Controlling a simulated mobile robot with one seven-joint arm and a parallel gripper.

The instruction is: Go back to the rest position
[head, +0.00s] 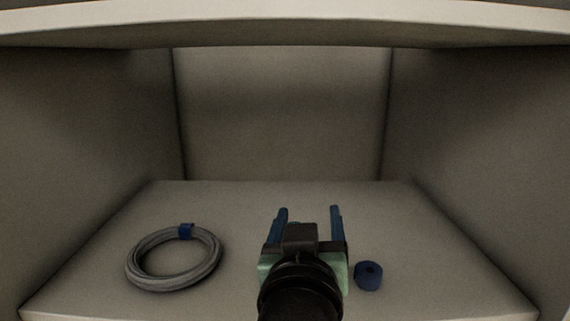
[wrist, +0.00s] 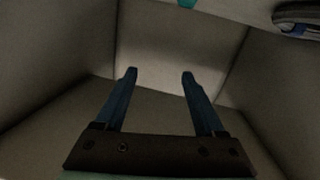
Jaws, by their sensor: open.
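My gripper (head: 308,209) is inside the compartment, low over its floor in the head view, with its two blue fingers apart and nothing between them. In the wrist view the fingers (wrist: 160,75) are also spread and empty. A grey coiled cable (head: 176,284) with a blue strap (head: 185,231) lies on the floor to the left of my gripper. Part of the coil shows at the top right of the wrist view (wrist: 297,16). A small dark blue roll (head: 366,282) sits on the floor just right of my gripper.
The compartment has a left wall (head: 90,120), right wall (head: 480,120), back wall (head: 280,115) and an upper front edge (head: 280,25). The floor (head: 235,195) is clear behind the coil and roll. A small teal patch (wrist: 187,3) at the wrist view's top is unclear.

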